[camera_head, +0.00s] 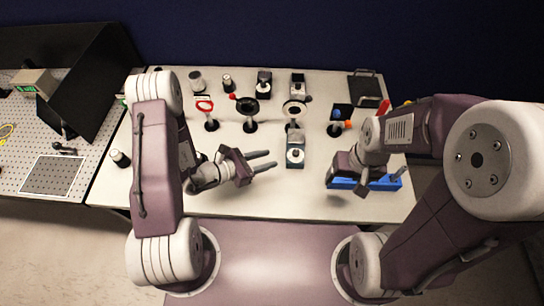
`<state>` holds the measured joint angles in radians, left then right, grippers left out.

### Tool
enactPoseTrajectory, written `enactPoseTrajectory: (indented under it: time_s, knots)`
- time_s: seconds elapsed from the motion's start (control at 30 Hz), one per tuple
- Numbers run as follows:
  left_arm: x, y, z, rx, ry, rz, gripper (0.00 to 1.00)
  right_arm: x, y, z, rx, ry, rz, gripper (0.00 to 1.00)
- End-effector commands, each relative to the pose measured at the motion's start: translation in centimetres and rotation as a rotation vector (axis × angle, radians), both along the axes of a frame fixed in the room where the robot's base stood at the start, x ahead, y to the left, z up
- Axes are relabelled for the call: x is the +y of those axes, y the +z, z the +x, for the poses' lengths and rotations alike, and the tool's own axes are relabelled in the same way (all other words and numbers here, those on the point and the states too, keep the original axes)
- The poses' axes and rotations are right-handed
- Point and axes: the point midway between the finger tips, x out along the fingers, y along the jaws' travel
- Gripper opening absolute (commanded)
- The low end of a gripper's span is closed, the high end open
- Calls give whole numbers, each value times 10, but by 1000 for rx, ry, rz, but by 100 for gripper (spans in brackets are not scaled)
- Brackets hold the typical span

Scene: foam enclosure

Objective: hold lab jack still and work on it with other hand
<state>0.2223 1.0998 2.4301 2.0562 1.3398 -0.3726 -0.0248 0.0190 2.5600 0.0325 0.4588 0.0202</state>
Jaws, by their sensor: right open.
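I cannot tell for sure which object is the lab jack. A small black-and-grey device (295,158) stands on the table in the middle, just right of my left gripper's fingertips. A low blue object (380,185) lies near the table's front right, partly hidden by my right gripper. My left gripper (274,159) is open and empty, its two fingers pointing right toward the black-and-grey device, apart from it. My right gripper (346,186) is open and points down over the left part of the blue object; whether it touches it is unclear.
Several post-mounted optics, including a red ring (204,106) and a black ring mount (248,106), stand behind on the white table (225,135). A black tray (366,87) is at the back right. A perforated board (85,140) with black panels is left. The front middle table is clear.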

Motion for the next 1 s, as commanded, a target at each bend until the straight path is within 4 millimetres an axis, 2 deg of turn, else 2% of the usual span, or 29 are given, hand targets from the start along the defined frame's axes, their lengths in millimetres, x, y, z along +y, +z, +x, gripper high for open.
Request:
enactPoseTrajectory:
  time_s: [0.3,0.5,0.67,0.9,0.93,1.0]
  knots:
    - [-54,-26,34,-3,-10,0,35,0,0,0,0,0,0,73]
    - [-80,-39,52,-1,-5,-2,35,0,0,0,0,0,0,73]
    - [-88,-43,57,1,-4,-2,35,0,0,0,0,0,0,73]
    - [-89,-44,58,1,-2,-2,35,0,0,0,0,0,0,73]
    - [-89,-44,58,1,-2,-2,32,0,0,0,0,0,0,73]
    - [-89,-44,58,0,-3,-1,13,0,0,0,0,0,0,73]
